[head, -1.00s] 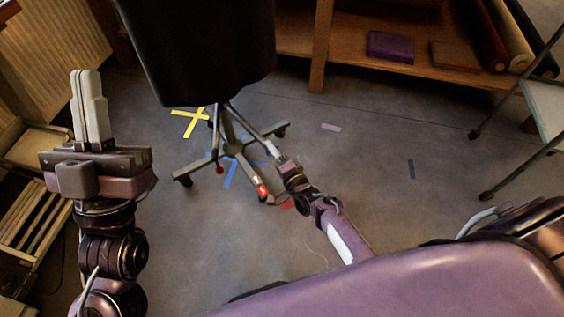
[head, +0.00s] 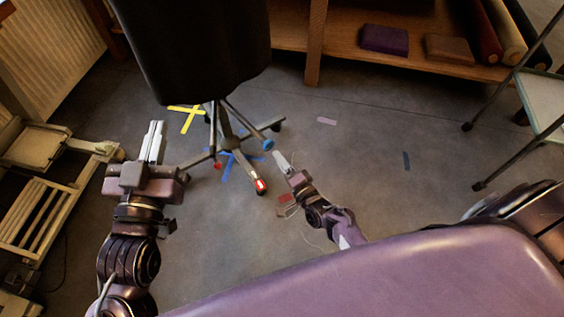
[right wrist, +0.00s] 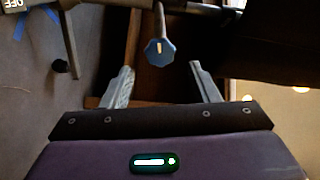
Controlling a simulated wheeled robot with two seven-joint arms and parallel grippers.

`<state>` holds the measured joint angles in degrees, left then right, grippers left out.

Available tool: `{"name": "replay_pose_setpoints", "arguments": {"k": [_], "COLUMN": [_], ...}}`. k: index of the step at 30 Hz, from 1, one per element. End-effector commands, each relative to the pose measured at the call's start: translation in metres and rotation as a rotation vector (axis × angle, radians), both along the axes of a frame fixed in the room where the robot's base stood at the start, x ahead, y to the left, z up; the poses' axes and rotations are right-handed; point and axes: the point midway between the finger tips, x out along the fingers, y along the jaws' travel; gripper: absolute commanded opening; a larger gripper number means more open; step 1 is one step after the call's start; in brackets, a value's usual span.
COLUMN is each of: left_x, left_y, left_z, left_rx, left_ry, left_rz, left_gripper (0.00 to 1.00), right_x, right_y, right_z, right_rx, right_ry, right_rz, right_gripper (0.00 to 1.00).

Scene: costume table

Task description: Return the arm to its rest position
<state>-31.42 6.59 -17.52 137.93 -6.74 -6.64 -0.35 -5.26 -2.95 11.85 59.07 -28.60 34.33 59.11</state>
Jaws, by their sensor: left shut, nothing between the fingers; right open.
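My left gripper (head: 153,142) is at the left in the head view, pointing up the picture. Its pale fingers are together with nothing between them. My right gripper (head: 281,160) is near the middle of the head view, close to the base of the chair. In the right wrist view its two fingers (right wrist: 160,88) are spread apart, with no object held between them.
A black office chair (head: 195,50) stands on the grey floor. Yellow tape (head: 187,118) marks the floor. A wooden shelf (head: 350,52) holds a purple box (head: 385,39) and a brown box (head: 450,49). A slatted wooden frame (head: 45,222) is at left.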

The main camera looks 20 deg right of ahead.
Motion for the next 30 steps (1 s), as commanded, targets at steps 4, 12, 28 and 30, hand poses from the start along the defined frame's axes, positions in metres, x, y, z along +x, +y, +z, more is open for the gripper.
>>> {"name": "replay_pose_setpoints", "arguments": {"k": [4, 12, 28, 30], "left_x": [0.000, 0.000, 0.000, 0.000], "left_y": [0.000, 0.000, 0.000, 0.000], "left_z": [0.000, 0.000, 0.000, 0.000], "left_rx": [0.000, -0.001, -0.001, -0.001], "left_ry": [-0.001, -0.002, -0.003, -0.003], "left_rz": [0.000, 0.000, 0.000, 0.000], "left_gripper": [0.00, 0.00, 0.00, 0.00], "right_x": [0.000, 0.000, -0.016, -0.025], "right_y": [0.000, 0.000, 0.084, 0.095], "right_z": [0.000, 0.002, 0.199, 0.226], "right_rx": [0.000, -0.011, -0.865, -0.941], "right_ry": [0.000, -0.002, -0.312, -0.352], "right_rz": [0.000, 0.003, 0.119, 0.116], "right_gripper": [0.55, 0.55, 0.55, 0.55]}}
